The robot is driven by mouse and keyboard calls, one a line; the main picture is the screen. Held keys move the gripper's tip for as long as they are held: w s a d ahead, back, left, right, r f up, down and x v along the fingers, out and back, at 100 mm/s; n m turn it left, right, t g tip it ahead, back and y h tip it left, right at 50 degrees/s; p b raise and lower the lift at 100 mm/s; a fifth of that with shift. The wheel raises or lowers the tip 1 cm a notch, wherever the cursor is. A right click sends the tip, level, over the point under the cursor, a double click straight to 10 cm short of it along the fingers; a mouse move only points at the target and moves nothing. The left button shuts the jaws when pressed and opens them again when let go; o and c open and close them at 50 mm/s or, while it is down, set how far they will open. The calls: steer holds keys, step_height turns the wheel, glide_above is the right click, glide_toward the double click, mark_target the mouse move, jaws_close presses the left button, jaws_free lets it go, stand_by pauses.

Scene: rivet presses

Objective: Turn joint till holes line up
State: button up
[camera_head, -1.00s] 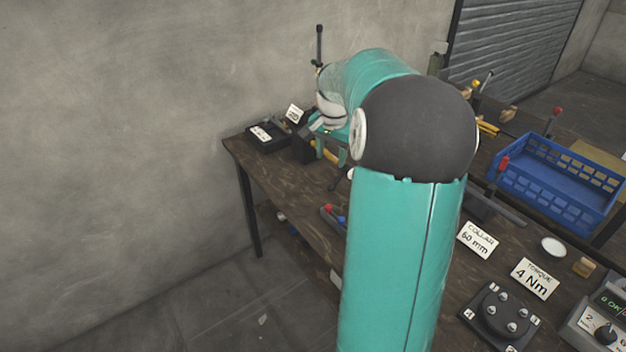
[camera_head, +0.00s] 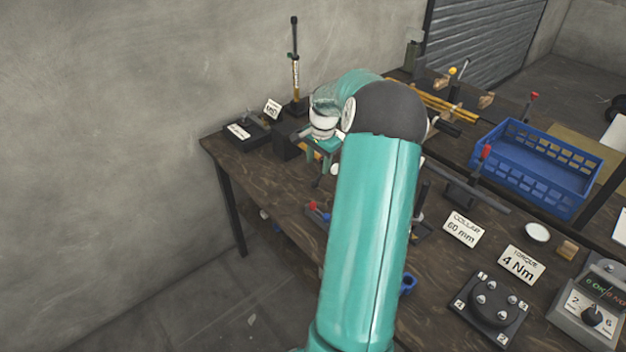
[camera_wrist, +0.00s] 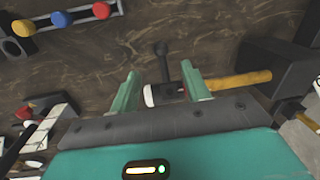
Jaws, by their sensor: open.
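My gripper (camera_wrist: 162,90) is open, with its two teal fingers apart in the wrist view. Between and beyond the fingers is a dark piece with a white end (camera_wrist: 150,95). A yellow-orange bar (camera_wrist: 238,80) runs from behind the right finger to a dark block (camera_wrist: 290,68). A dark lever with a round knob (camera_wrist: 162,48) stands just past the fingertips. I cannot tell whether these parts touch my fingers, and no holes can be made out. In the head view my gripper (camera_head: 320,153) is low over the far left of the bench, beside a dark block (camera_head: 286,146).
A rail with yellow, blue and red knobs (camera_wrist: 62,18) lies at the wrist view's upper left. On the bench (camera_head: 250,165) are a blue crate (camera_head: 535,168), a round four-stud plate (camera_head: 492,305), a dial box (camera_head: 590,310) and label cards (camera_head: 462,229). An upright rod (camera_head: 295,62) stands behind my gripper.

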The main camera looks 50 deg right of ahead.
mark_target(315, 181)
steer(key=f, duration=0.5)
steer(key=w+f, duration=0.1)
steer(key=f, duration=0.2)
steer(key=shift+w+f, duration=0.1)
steer(key=shift+f, duration=0.2)
steer(key=shift+c, duration=0.5)
jaws_close()
